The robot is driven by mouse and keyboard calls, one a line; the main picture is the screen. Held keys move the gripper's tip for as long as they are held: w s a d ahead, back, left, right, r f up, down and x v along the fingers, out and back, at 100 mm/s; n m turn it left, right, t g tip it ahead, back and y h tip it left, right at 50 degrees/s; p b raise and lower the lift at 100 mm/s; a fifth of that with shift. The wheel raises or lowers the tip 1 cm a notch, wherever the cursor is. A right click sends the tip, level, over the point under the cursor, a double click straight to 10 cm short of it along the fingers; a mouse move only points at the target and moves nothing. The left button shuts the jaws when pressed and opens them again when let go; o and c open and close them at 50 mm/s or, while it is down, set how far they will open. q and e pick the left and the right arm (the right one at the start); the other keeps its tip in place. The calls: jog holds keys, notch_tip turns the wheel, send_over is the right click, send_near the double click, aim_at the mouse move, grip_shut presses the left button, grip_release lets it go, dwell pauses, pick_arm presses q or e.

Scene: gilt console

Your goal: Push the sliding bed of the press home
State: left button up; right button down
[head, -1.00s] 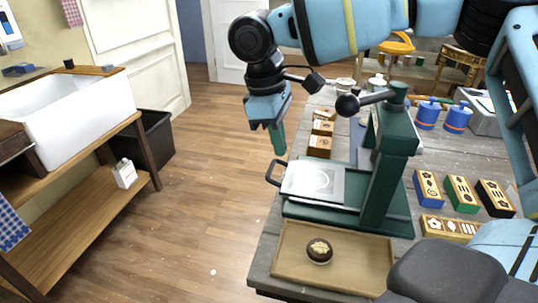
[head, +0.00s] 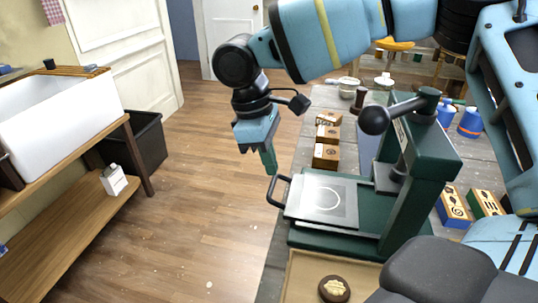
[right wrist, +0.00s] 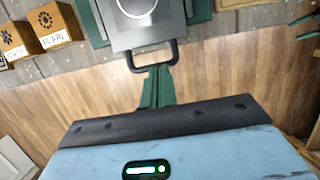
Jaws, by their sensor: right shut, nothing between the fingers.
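The green press (head: 425,165) stands on the grey table with its black-knobbed lever at the top. Its sliding bed (head: 305,210), a grey plate with a pale ring, sticks out to the left over the green base. A dark loop handle (head: 275,190) is on the bed's left end. My right gripper (head: 270,170) is shut and empty, its green fingers pointing down just beside the handle. In the right wrist view the fingertips (right wrist: 160,72) are right at the handle (right wrist: 153,64); I cannot tell whether they touch. The bed (right wrist: 148,25) lies beyond. My left gripper is out of view.
Wooden boxes (head: 326,155) stand behind the press, and coloured boxes (head: 453,208) and blue canisters (head: 470,122) to its right. The floor left of the table is clear.

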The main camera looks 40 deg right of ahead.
aim_at(312, 195)
jog(key=x, duration=0.6)
jog(key=shift+f, duration=0.4)
jog(key=shift+s+d, duration=0.1)
jog(key=shift+d, duration=0.05)
